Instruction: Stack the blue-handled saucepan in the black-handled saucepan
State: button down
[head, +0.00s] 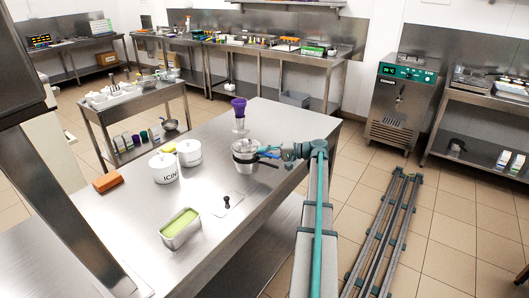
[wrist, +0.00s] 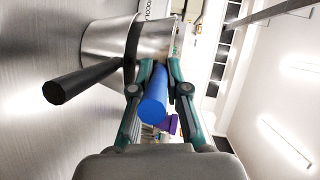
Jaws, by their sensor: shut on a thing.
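My gripper (wrist: 157,75) is shut on the blue handle (wrist: 155,98) of the blue-handled saucepan (head: 244,146). In the head view my gripper (head: 279,153) reaches in from the right over the steel table. The black-handled saucepan (wrist: 104,40) is steel, and its black handle (wrist: 78,82) points out beside the blue one, toward the wrist camera. In the head view the black-handled saucepan (head: 244,165) is directly below the blue-handled one, on the table. The two pans overlap closely; how deep the upper one sits is hidden.
A white lidded pot marked ICIN (head: 164,168) and another white pot (head: 189,152) stand left. A purple-topped item (head: 239,106) stands behind the pans. A tub of green contents (head: 181,228), a small dark-knobbed item (head: 227,202) and an orange-brown block (head: 107,182) lie on the table.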

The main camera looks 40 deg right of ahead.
jog(key=shift+f+b, duration=0.4)
jog(key=shift+f, duration=0.05)
jog(key=shift+f, duration=0.15)
jog(key=c, duration=1.2)
grip_release()
jog(key=b+v, duration=0.1)
jog(key=v, duration=0.7)
jog(key=r+b+v, duration=0.1)
jog(key=v, duration=0.3)
jog(key=shift+r+b, duration=0.15)
jog(key=shift+b, duration=0.2)
